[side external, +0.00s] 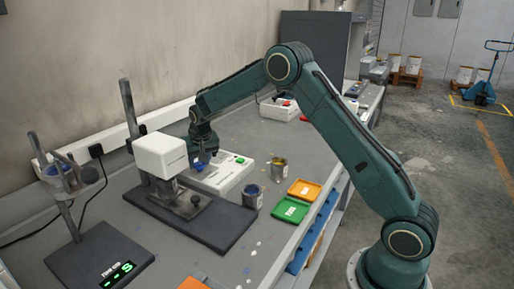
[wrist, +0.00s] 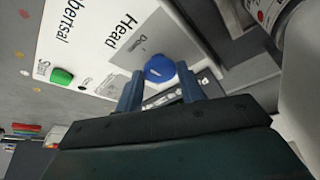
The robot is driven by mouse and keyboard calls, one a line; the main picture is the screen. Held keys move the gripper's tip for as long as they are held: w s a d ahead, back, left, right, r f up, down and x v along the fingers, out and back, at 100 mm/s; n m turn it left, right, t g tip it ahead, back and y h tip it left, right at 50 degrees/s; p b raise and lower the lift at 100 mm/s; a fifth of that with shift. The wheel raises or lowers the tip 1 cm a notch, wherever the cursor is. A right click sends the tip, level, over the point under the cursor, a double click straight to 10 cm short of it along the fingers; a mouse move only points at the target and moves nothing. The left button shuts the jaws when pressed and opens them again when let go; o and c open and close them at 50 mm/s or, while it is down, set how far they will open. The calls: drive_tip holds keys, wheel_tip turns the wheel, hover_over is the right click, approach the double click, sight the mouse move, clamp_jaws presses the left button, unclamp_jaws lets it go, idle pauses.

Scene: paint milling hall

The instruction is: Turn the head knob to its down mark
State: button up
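The head knob (wrist: 159,68) is a round blue knob on a white control box (wrist: 88,35), beside the printed words "Head" and "Down". A small pale mark shows on the knob, but I cannot clearly tell which way it points. My gripper (wrist: 160,80) is open, its two blue-grey fingers on either side of the knob with small gaps showing. In the side view my gripper (side external: 206,155) points down over the left part of the control box (side external: 222,178); the knob is largely hidden there.
A green start button (wrist: 62,77) is on the same box. The mill's white head (side external: 160,155) stands close left of my gripper. A can (side external: 253,196), another can (side external: 278,169), a green tray (side external: 291,210) and an orange tray (side external: 305,190) stand to the right.

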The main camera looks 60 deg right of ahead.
sight(200, 165)
drive_tip(key=o, duration=0.4)
drive_tip(key=shift+r, duration=0.1)
drive_tip(key=shift+r, duration=9.9)
